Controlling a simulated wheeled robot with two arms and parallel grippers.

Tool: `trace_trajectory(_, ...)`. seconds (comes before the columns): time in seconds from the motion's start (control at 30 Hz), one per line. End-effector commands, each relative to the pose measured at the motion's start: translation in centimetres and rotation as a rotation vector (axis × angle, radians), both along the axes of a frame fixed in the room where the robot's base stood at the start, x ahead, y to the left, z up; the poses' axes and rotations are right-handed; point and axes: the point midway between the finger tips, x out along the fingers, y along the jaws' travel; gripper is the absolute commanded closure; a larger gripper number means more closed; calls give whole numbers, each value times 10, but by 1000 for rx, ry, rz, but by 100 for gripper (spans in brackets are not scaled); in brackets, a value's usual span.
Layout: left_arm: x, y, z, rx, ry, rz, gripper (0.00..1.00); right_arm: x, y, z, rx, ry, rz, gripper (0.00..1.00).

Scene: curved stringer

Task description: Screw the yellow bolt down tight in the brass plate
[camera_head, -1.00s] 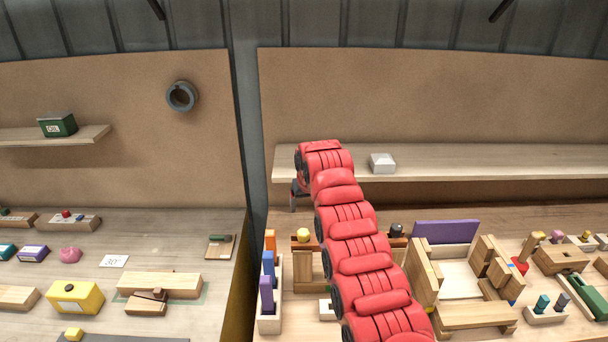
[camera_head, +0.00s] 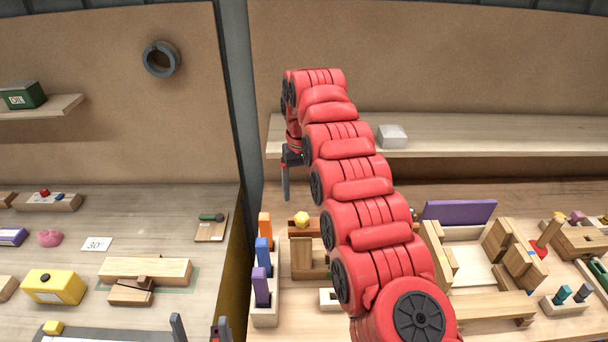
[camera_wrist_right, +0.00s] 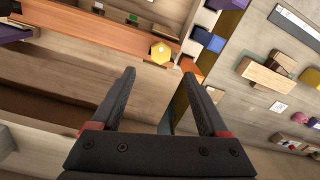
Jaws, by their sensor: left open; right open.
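The yellow bolt (camera_head: 301,219) has a hexagonal head and sits at the top of a brown wooden stand, left of my right arm. It also shows in the right wrist view (camera_wrist_right: 161,52), beyond the fingertips and roughly between them. I cannot make out the brass plate clearly around it. My right gripper (camera_head: 287,175) is in the air above and behind the bolt; its open, empty fingers show in the right wrist view (camera_wrist_right: 160,78). My left gripper (camera_head: 198,328) is open at the bottom edge, over the left bench's front, touching nothing visible.
A rack of orange, blue and purple blocks (camera_head: 266,311) stands left of the bolt stand. A purple panel (camera_head: 459,212) and wooden fixtures are right of my arm. A shelf with a white box (camera_head: 392,136) is behind. A yellow box (camera_head: 54,287) sits on the left bench.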

Motion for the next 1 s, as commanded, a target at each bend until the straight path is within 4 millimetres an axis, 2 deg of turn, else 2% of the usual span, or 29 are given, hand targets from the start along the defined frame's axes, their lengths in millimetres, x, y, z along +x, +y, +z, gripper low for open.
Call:
trace_trajectory(0.2, 0, 0, 8, 0, 0, 0, 21, 5, 5, -45, 0, 3, 1, 22)
trace_trajectory(0.4, 0, 0, 12, 0, 0, 0, 21, 7, 7, -76, 1, -2, 1, 22)
trace_trajectory(0.6, 0, 0, 13, 0, 0, 0, 21, 7, 8, -88, 2, -3, 2, 22)
trace_trajectory(0.87, 0, 0, 13, 0, 0, 0, 21, 7, 8, -89, 2, -4, 2, 22)
trace_trajectory(1.0, 0, 0, 13, 0, 0, 0, 21, 7, 8, -89, 2, -4, 1, 46)
